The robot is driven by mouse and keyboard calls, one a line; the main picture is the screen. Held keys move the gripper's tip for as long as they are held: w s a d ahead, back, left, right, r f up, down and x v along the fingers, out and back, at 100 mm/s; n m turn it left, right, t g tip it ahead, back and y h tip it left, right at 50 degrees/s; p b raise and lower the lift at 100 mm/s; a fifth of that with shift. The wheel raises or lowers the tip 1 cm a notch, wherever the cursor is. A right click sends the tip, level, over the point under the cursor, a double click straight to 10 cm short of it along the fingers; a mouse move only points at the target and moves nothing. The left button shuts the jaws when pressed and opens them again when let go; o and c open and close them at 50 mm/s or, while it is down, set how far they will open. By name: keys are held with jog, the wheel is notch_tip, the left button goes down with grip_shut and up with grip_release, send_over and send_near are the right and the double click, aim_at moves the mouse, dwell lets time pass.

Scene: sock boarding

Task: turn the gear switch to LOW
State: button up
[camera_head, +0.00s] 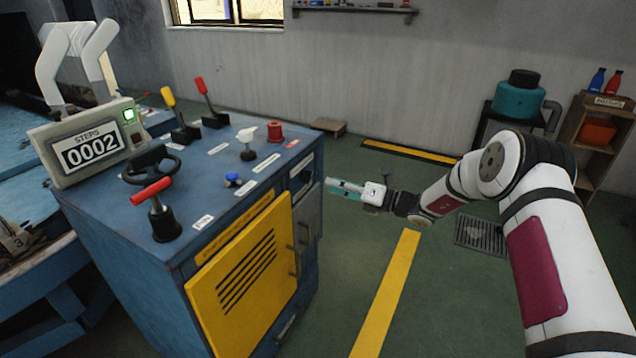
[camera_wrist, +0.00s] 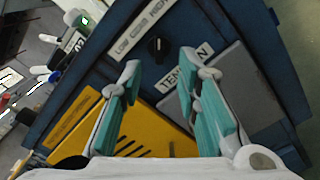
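The gear switch is a small black knob (camera_wrist: 157,48) on the blue side panel of the cabinet. A white label (camera_wrist: 145,28) beside it reads LOW at its left end and HIGH at its right, with a middle word I cannot read clearly. In the head view the knob (camera_head: 305,177) sits on the panel's upper right side. The knob's pointing direction is too small to tell. My gripper (camera_wrist: 160,66) is open and empty, its two teal-padded fingers on either side of the knob in the wrist view. In the head view my gripper (camera_head: 335,186) is apart from the panel.
A white TENSION label (camera_wrist: 186,66) and a grey door (camera_wrist: 245,85) lie near the knob. A yellow slotted door (camera_head: 240,275) is on the cabinet front. The cabinet top carries levers, a red button (camera_head: 275,131) and a STEPS counter reading 0002 (camera_head: 92,149).

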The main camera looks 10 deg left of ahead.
aim_at(306, 177)
jog(key=b+x, duration=0.1)
jog(key=x, duration=0.5)
jog(key=shift+a, duration=0.2)
grip_shut()
